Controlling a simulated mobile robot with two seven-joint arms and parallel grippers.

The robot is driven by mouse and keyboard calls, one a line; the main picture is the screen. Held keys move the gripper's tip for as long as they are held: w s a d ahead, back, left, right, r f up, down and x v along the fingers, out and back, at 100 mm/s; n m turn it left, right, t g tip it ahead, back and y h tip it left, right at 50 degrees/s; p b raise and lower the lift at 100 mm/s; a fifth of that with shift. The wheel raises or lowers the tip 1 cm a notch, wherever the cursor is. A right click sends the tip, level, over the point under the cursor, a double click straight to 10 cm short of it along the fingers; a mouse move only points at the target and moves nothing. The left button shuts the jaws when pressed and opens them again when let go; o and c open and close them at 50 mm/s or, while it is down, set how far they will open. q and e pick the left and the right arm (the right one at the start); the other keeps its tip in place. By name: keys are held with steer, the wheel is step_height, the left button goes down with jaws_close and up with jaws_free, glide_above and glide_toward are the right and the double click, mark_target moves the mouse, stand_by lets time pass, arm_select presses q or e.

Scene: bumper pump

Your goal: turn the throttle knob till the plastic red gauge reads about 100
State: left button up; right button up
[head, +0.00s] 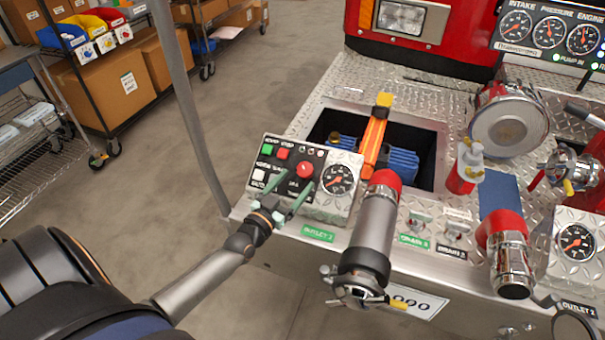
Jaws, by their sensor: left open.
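The red round throttle knob (304,169) is on the small grey control panel (326,211) at the bumper's left end. A round gauge (337,180) is just right of the knob on the same panel. Its needle reading is too small to tell. My left gripper (299,179) reaches in from the lower left over the panel. Its two greenish fingers are apart, with their tips just below the knob, one to each side. I cannot tell whether they touch it. My right gripper is not in view.
The panel also has green and red buttons (282,154) and a white switch (259,174). A large hose outlet (375,225) stands close to the right. An open well with an orange strap (374,140) lies behind. Open floor (150,190) is at the left.

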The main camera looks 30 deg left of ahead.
mark_target(299, 172)
arm_select(q)
steer(key=shift+w, duration=2.15)
jaws_close()
steer(key=shift+a+f+m+h+b, duration=0.1)
steer(key=shift+a+m+h+b, duration=0.1)
steer(key=shift+m+h+b, duration=0.6)
steer(key=m+h+b, duration=0.2)
steer(key=m+b, duration=0.1)
steer(key=shift+w+a+g+h+b, duration=0.1)
steer(key=shift+g+h+b, duration=0.25)
steer(key=shift+g+h, duration=0.05)
steer(key=shift+r+m+h+b, duration=0.25)
steer(key=shift+m+h+b, duration=0.35)
steer(key=shift+b, duration=0.1)
steer(key=shift+m+g+b, duration=0.3)
steer(key=shift+g+b, duration=0.05)
steer(key=shift+g, duration=0.05)
steer(key=shift+r, duration=0.1)
